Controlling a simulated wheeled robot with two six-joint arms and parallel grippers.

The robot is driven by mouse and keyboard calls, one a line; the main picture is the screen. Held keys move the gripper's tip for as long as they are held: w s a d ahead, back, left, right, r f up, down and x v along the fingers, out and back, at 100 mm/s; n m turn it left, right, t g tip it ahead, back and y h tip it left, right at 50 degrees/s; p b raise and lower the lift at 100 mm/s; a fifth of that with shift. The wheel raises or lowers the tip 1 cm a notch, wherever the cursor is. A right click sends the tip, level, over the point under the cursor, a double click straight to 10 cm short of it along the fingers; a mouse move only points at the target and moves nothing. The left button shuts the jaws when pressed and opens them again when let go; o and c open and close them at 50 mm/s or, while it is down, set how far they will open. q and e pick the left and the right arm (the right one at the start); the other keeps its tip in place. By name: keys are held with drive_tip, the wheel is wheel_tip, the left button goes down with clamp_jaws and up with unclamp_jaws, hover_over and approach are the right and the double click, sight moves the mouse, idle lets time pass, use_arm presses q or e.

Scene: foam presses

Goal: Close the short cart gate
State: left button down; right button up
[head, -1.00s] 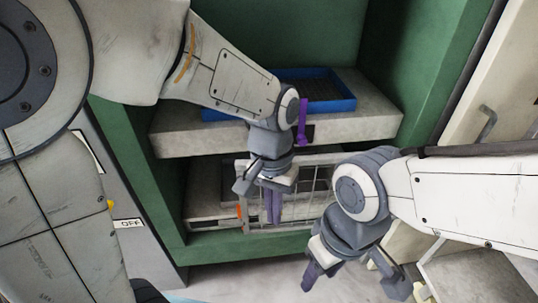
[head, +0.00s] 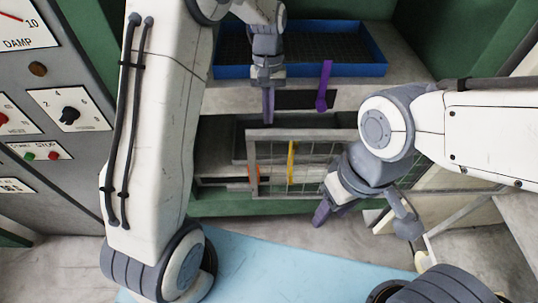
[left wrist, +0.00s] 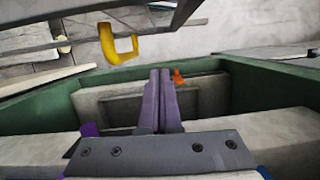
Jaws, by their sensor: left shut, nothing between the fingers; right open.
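The short cart gate (head: 300,134), a grey framed wire-mesh panel, stands in front of the lower bay of the green press. A yellow handle (head: 291,162) shows on it; a yellow hook-shaped handle (left wrist: 120,50) also shows at the top left of the left wrist view. My left gripper (head: 268,120) is shut and empty, pointing down just above the gate's top rail at its left end. Its purple fingers (left wrist: 160,80) are together in the wrist view. My right gripper (head: 365,222) is open and empty, low at the gate's right end, partly covering it.
A blue tray (head: 232,71) lies on the grey upper slab, with a purple tab (head: 324,88) hanging in front. An orange piece (head: 254,172) shows by the gate's left post. The control panel (head: 70,85) stands at left.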

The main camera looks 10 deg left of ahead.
sight(268, 156)
use_arm(q)
drive_tip(key=s+f+p, duration=0.1)
drive_tip(key=s+f, duration=0.1)
drive_tip(key=f, duration=0.1)
drive_tip(key=s+f+p, duration=0.1)
drive_tip(key=f+p, duration=0.1)
drive_tip(key=f, duration=0.2)
drive_tip(key=s+d+f+p, duration=0.1)
drive_tip(key=s+f+p, duration=0.1)
drive_tip(key=f, duration=0.1)
drive_tip(key=shift+s+d+f, duration=0.1)
drive_tip(key=shift+s+f, duration=0.1)
drive_tip(key=shift+s, duration=0.15)
use_arm(e)
wheel_tip(268, 156, up, 5)
drive_tip(key=shift+w+f, duration=0.1)
drive_tip(key=shift+f, duration=0.1)
